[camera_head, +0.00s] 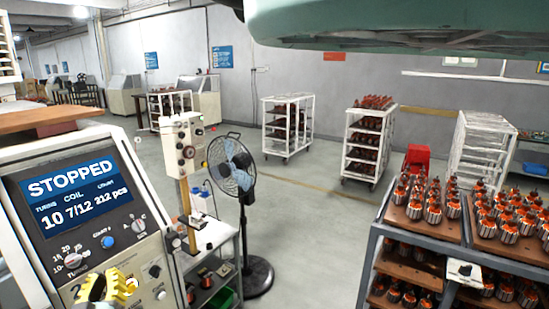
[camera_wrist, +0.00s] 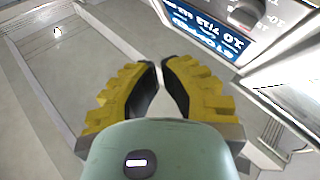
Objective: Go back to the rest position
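My gripper (camera_wrist: 160,66) has two yellow ribbed fingers with dark inner pads. The fingertips stand a narrow gap apart, with grey floor showing between them and nothing held. In the head view my gripper (camera_head: 106,287) shows as a yellow patch at the lower left, in front of the winding machine's control panel (camera_head: 85,245). The machine's screen (camera_head: 78,192) reads STOPPED and 7/12 coil. The screen also shows at the top right of the wrist view (camera_wrist: 205,28). Whether the gripper touches the panel cannot be told.
A blue fan (camera_head: 232,168) stands right of the machine, beside a small cart (camera_head: 215,262). A rack (camera_head: 420,240) at the right carries trays of orange-and-silver armatures. The middle floor (camera_head: 310,225) is clear.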

